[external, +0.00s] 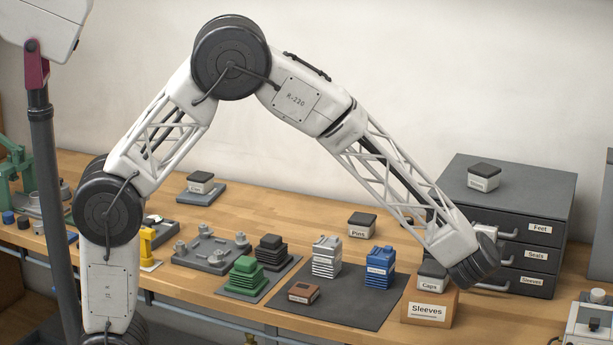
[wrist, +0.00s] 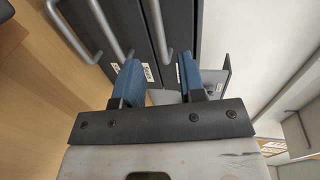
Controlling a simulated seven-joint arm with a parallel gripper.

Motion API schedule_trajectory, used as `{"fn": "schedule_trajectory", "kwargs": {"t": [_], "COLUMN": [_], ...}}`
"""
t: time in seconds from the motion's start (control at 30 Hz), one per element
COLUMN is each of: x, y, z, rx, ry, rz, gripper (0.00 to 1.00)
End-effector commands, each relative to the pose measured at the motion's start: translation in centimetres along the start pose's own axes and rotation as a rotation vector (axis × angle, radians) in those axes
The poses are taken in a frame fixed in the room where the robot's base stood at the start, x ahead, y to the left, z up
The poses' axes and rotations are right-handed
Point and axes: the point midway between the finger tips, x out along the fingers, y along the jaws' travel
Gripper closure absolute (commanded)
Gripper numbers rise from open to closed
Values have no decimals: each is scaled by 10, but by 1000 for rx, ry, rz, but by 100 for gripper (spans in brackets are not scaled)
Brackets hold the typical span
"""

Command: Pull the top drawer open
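The dark grey cabinet (external: 515,185) stands at the right with three drawers labelled Feet, Seals and Sleeves from top to bottom. The top drawer (external: 560,234) looks shut, and part of its metal handle (external: 481,229) shows beside my wrist. In the wrist view the cabinet is turned sideways, and the rightmost handle (wrist: 158,30) appears to be the top drawer's. My gripper (wrist: 162,65) has two blue fingers spread apart with a gap between them. The handle's lower end shows in line with this gap; I cannot tell how far beyond the fingers it is. In the external view my fingertips are hidden.
A white block with a dark lid (external: 484,177) sits on the cabinet top. A Sleeves box (external: 428,310) and a Caps block (external: 431,278) stand close to my wrist. A dark mat (external: 345,312) holds several blocks to the left. A pale machine (external: 588,325) is at the right front.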

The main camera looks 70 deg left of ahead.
Motion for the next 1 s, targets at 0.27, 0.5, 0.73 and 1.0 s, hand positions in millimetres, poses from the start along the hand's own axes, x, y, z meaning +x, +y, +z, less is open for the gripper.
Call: {"fn": "schedule_trajectory", "kwargs": {"t": [0.27,0.5,0.73,1.0], "x": [0,11,36,65], "y": [0,0,0,0], "z": [1,1,1,1], "rx": [-1,-1,0,-1], "ry": [-1,-2,-3,-3], "rz": [1,2,2,2], "gripper": [63,63,63,63]}}
